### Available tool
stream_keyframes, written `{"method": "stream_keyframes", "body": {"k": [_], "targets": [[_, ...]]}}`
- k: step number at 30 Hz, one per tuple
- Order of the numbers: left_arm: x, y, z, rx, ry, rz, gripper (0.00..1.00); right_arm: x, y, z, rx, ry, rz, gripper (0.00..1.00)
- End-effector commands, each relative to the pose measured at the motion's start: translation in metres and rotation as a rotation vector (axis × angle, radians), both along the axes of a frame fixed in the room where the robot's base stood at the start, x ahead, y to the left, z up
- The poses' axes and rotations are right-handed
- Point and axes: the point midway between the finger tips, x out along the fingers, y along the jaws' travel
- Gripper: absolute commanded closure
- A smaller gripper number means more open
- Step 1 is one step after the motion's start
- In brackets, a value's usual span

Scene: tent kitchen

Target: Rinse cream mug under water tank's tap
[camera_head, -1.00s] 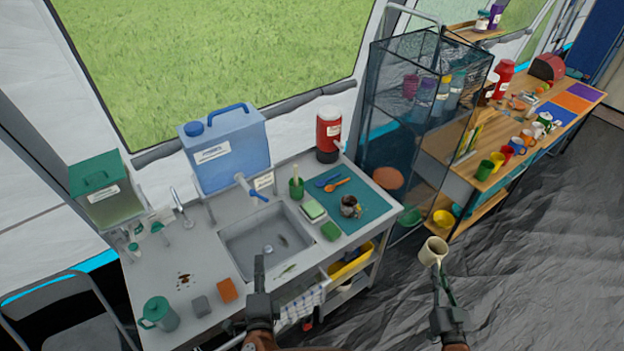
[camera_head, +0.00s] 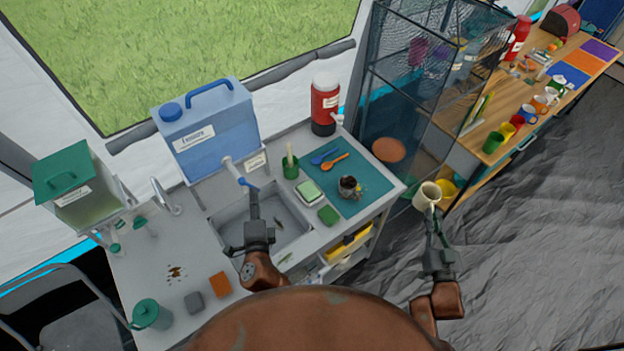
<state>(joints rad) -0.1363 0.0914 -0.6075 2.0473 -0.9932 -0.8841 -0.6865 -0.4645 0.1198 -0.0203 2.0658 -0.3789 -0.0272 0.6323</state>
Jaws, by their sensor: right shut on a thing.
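The cream mug (camera_head: 426,196) is held upright in my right gripper (camera_head: 433,212), to the right of the sink unit and above the dark floor. The blue water tank (camera_head: 212,137) stands behind the sink. Its tap (camera_head: 232,170), with a blue lever (camera_head: 248,184), points out over the sink basin (camera_head: 284,213). My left gripper (camera_head: 254,198) is over the basin, with its fingertips close to the lever. I cannot tell whether they touch it. Its fingers look close together, but their opening is not clear. No water shows at the tap.
A teal mat (camera_head: 362,202) with a dirty mug (camera_head: 348,187) and cutlery lies right of the sink. A mesh cabinet (camera_head: 408,110) stands beyond the mug.

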Motion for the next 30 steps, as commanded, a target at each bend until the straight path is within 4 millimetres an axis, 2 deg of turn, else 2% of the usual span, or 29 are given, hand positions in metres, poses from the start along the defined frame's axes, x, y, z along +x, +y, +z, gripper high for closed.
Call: {"method": "stream_keyframes", "body": {"k": [1,6,12,22,30], "targets": [[0.010,0.001,-0.001,0.002,-0.001,0.000,0.74,0.000,0.000,0.002,0.000,-0.001,0.000,1.00],[0.036,0.004,-0.007,0.001,-0.001,-0.003,0.74,-0.001,-0.001,0.004,0.000,-0.002,-0.002,1.00],[0.052,0.006,-0.011,0.000,-0.001,-0.003,0.74,-0.001,-0.002,0.004,0.000,-0.002,-0.003,1.00],[0.054,0.006,-0.012,-0.001,0.000,-0.004,0.74,-0.002,-0.002,0.004,0.000,-0.001,-0.004,1.00],[0.054,0.006,-0.012,-0.001,0.000,-0.004,0.92,-0.001,-0.002,0.004,0.000,-0.001,-0.004,1.00]]}}
